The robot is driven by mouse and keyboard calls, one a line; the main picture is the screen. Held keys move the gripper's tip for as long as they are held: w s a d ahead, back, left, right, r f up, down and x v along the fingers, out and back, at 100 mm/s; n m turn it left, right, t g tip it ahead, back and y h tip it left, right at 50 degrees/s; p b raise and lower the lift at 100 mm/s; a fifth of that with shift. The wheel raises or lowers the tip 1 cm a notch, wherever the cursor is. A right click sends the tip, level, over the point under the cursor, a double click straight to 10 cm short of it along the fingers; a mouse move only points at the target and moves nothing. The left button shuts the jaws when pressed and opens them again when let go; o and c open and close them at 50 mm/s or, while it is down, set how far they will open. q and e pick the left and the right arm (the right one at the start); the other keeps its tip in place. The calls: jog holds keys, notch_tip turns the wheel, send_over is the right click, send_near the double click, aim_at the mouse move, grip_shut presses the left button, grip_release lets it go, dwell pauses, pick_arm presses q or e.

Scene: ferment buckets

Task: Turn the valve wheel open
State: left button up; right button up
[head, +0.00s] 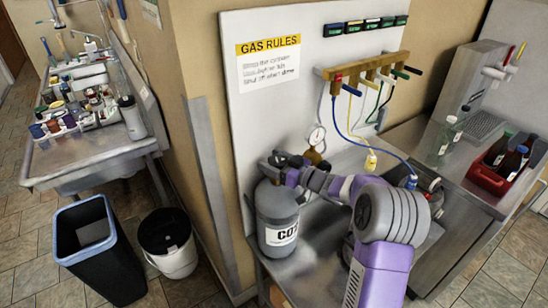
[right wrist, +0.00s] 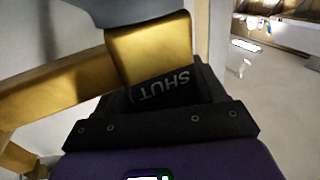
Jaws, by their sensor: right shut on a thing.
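The grey CO2 cylinder (head: 274,208) stands on the metal bench against the white board. My right gripper (head: 274,163) is at its top and hides most of the valve there. In the right wrist view, a dark piece with the word SHUT (right wrist: 165,88), upside down, sits between the black fingers; I take it for the valve wheel. The gripper is shut on it. Brass valve parts (right wrist: 150,50) show just beyond. The wheel's full outline is hidden. My left gripper is not in view.
A pressure gauge (head: 317,136) sits right behind the gripper. A manifold (head: 362,70) with coloured levers and hoses hangs above. A red crate of bottles (head: 497,182) stands on the right counter. Bins (head: 100,255) and a cluttered sink bench (head: 90,150) are at left.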

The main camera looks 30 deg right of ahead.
jog(key=shift+n+g+y, duration=0.3)
jog(key=shift+y, duration=0.1)
jog(key=o, duration=1)
jog(key=shift+s, duration=0.1)
jog(key=p+v, duration=0.1)
jog(key=v, duration=0.6)
jog(key=shift+s, duration=0.2)
jog(key=shift+c, duration=0.2)
